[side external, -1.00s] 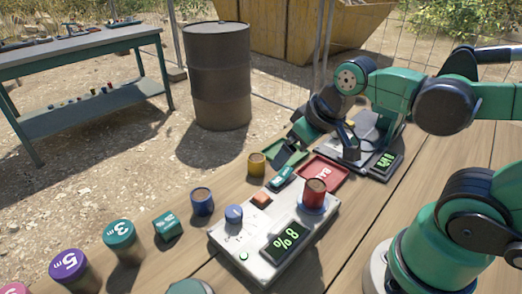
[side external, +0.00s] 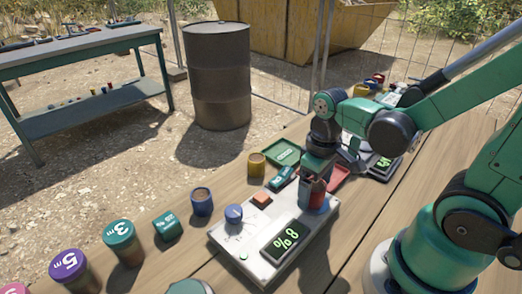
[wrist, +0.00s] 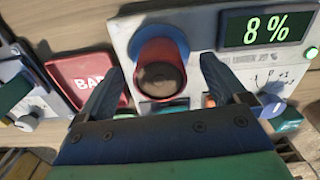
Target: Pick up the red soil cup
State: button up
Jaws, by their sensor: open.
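The red soil cup (side external: 318,192) stands upright on the blue ring of the white meter device (side external: 235,238), filled with brown soil. In the wrist view the red cup (wrist: 160,72) sits between the two dark fingers, on the blue ring (wrist: 148,38). My gripper (side external: 318,200) is lowered over the cup from behind and partly hides it in the side view. In the wrist view my gripper (wrist: 162,82) is open, with a gap between each finger and the cup. The display (wrist: 267,28) reads 8 %.
A red tray marked BAD (wrist: 88,80) and a green tray (side external: 283,152) lie behind the meter. A blue cup (side external: 202,202) and a yellow cup (side external: 257,165) stand left of it. Several labelled weights or cylinders line the left. Bare table lies at the front right.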

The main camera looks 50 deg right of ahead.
jog(key=shift+f, duration=0.2)
grip_shut()
dwell(0.3)
jog(key=shift+r, duration=0.2)
